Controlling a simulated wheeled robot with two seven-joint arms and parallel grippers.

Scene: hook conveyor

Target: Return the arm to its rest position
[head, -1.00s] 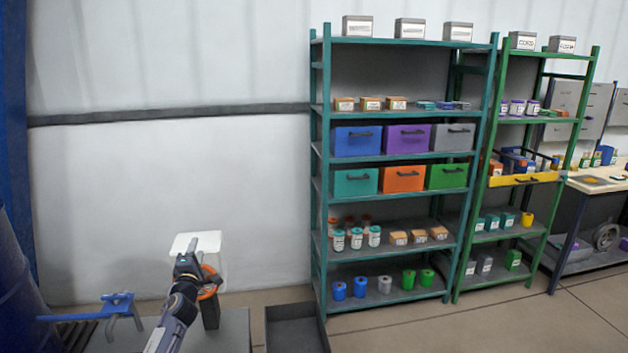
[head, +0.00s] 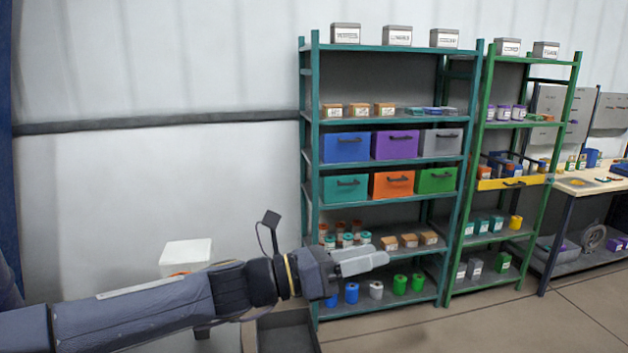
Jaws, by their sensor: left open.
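My left arm reaches in from the lower left and stretches to the right across the lower part of the head view. Its gripper (head: 360,260) is open, with nothing seen between its fingers. It shows in front of the lower shelves of the teal rack (head: 312,200), and I cannot tell how far it is from them. It covers part of the row of cans there. My right gripper is not in view.
A green rack (head: 565,120) stands beside the teal one, with a workbench (head: 590,185) at the far right. A white-topped stand (head: 186,252) and a dark open tray (head: 285,332) are partly behind my arm. The floor at lower right is clear.

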